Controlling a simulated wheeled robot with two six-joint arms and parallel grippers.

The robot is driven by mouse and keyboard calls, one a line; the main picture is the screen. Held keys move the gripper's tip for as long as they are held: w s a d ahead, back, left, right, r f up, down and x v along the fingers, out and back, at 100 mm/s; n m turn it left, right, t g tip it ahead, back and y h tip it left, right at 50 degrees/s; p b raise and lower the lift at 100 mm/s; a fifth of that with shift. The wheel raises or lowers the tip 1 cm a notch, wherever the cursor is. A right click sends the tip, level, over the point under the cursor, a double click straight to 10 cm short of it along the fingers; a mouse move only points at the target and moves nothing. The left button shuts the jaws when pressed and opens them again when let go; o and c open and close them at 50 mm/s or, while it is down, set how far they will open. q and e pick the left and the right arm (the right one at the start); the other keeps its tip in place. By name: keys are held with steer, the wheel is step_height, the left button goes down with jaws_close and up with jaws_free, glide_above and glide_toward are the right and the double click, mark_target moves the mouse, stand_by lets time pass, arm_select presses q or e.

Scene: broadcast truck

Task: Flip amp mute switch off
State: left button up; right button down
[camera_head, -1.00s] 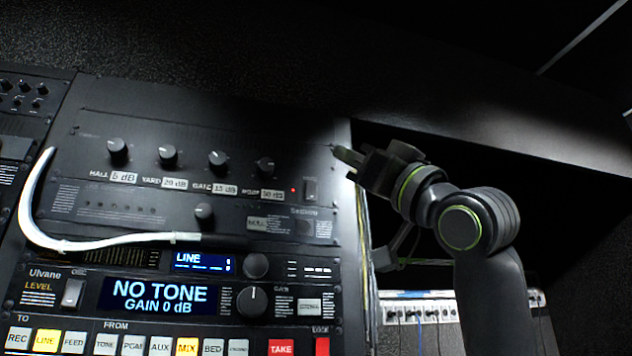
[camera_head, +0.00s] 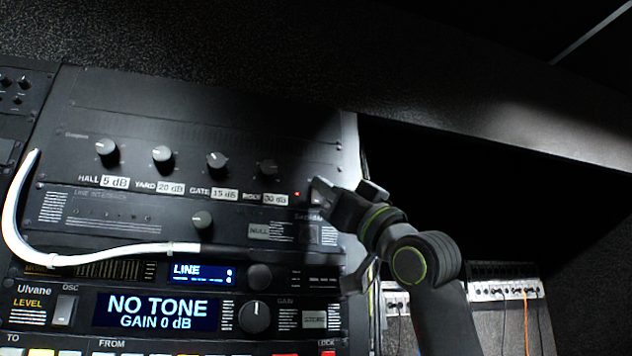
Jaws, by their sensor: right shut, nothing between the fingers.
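The amp panel (camera_head: 315,155) has a row of black knobs with labels reading HALL 5 dB, YARD 20 dB, GATE 15 dB and one more at 30 dB. A small red light (camera_head: 297,194) glows at the right end of that row. The rocker switch that stood just right of this light is now mostly hidden behind my right gripper (camera_head: 317,189). The gripper is shut and empty, with its tips at the switch; I cannot tell whether they touch it or which way the rocker sits. My left gripper is not in view.
A white cable (camera_head: 100,256) curves across the lower panels. Below are a display reading NO TONE (camera_head: 157,310), a blue LINE display (camera_head: 202,273) and an OSC rocker (camera_head: 65,308). A dark overhang runs above. A patch box (camera_head: 505,290) stands at right.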

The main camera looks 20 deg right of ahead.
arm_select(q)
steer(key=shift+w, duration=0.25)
arm_select(e)
steer(key=shift+d, duration=0.1)
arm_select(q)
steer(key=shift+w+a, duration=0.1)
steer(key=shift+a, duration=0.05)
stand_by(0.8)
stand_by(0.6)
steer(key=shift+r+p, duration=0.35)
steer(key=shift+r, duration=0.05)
arm_select(e)
steer(key=shift+w+r, duration=0.1)
steer(key=shift+w, duration=0.25)
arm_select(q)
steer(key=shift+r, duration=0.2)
arm_select(e)
steer(key=shift+w, duration=0.3)
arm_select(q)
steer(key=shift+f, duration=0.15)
arm_select(e)
steer(key=shift+s, duration=0.1)
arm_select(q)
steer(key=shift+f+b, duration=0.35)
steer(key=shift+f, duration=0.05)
arm_select(e)
steer(key=shift+s, duration=0.65)
